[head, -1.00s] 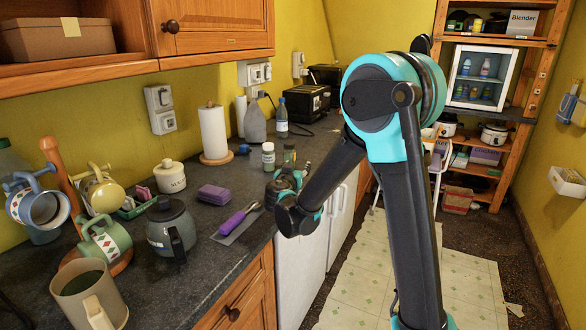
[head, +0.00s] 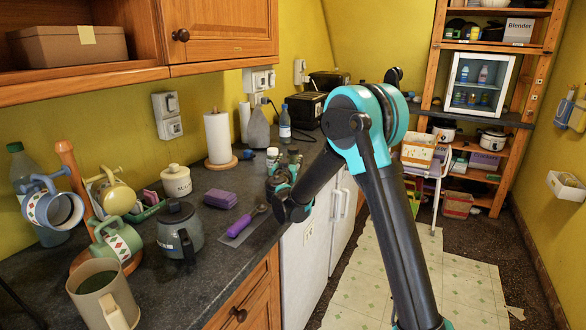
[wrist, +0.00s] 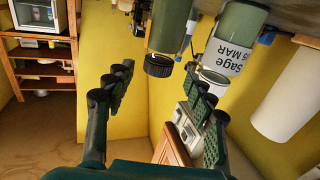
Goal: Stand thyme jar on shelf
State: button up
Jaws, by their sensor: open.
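A green jar with a black lid (wrist: 165,40) appears upside down in the wrist view, ahead of and between my fingers; no label on it is readable, so I cannot confirm it is thyme. Its dark lid (head: 293,151) shows in the head view on the counter. A second green jar, labelled "sage" (wrist: 235,45), with a white lid, stands beside it, nearer the right finger; it also shows in the head view (head: 271,158). My gripper (wrist: 158,103) is open and empty; in the head view it (head: 282,174) is just in front of the jars, partly hidden by my wrist.
An open wall shelf with a box (head: 68,46) is upper left. A wooden rack (head: 440,60) stands at the back. A bottle (head: 285,122), paper roll (head: 218,138), purple sponge (head: 220,198) and purple-handled tool (head: 243,223) are on the counter.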

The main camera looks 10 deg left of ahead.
aim_at(292, 154)
jog(key=shift+w+d, duration=0.15)
jog(key=shift+w, duration=3.4)
grip_shut()
